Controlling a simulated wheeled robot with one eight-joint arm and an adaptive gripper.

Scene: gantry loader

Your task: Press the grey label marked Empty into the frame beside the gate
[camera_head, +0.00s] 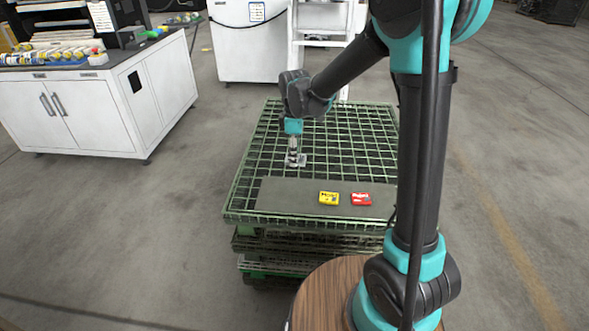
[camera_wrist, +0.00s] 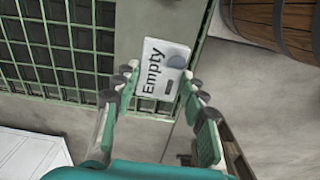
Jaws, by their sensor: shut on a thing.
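The grey label (camera_wrist: 165,62) with the word Empty is between the fingertips of my gripper (camera_wrist: 159,80) in the wrist view. My gripper is shut on it, and the label reaches out past the fingertips. In the head view my gripper (camera_head: 294,159) points down above the green mesh top, with the small grey label (camera_head: 301,160) at its tips. A yellow label (camera_head: 329,198) and a red label (camera_head: 361,199) lie on a dark grey board (camera_head: 278,195) closer to me. I cannot make out the frame or the gate in either view.
The green mesh stack (camera_head: 247,170) stands in front of me. A white cabinet (camera_head: 75,112) with a cluttered top is at left. A white machine (camera_head: 245,48) and a white ladder-like stand (camera_head: 322,30) are behind the mesh. Concrete floor at right is clear.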

